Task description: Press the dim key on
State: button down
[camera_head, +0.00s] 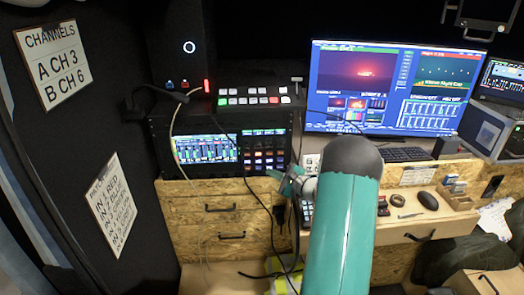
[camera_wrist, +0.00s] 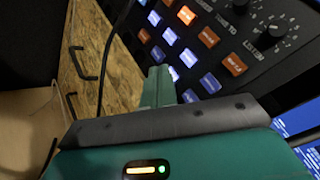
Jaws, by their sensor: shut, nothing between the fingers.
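The key panel (camera_head: 265,160) is set in the black rack, with rows of orange and pale keys. In the wrist view the panel (camera_wrist: 235,62) fills the upper right, with orange and blue-white keys and black knobs. I cannot read which key is the dim key. My gripper (camera_wrist: 160,74) is shut and empty, its fingertips over the near-left keys. It hides part of those keys, and a bright blue-white key (camera_wrist: 173,73) shows right beside the tips. I cannot tell whether the tips touch a key. My gripper (camera_head: 281,178) also shows in the head view, by the panel's lower edge.
A meter screen (camera_head: 204,150) is left of the panel, and a switcher (camera_head: 252,97) sits above. A black cable (camera_wrist: 110,45) hangs close left of my gripper. Wooden drawers (camera_head: 222,210) are below. A large monitor (camera_head: 390,85) stands on the right desk.

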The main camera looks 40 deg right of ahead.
jog(key=shift+s+a, duration=0.15)
jog(key=shift+s, duration=0.1)
jog(key=s+a, duration=0.1)
jog(key=s, duration=0.1)
jog(key=s+a, duration=0.2)
jog(key=shift+s+a, duration=0.2)
jog(key=shift+s, duration=0.2)
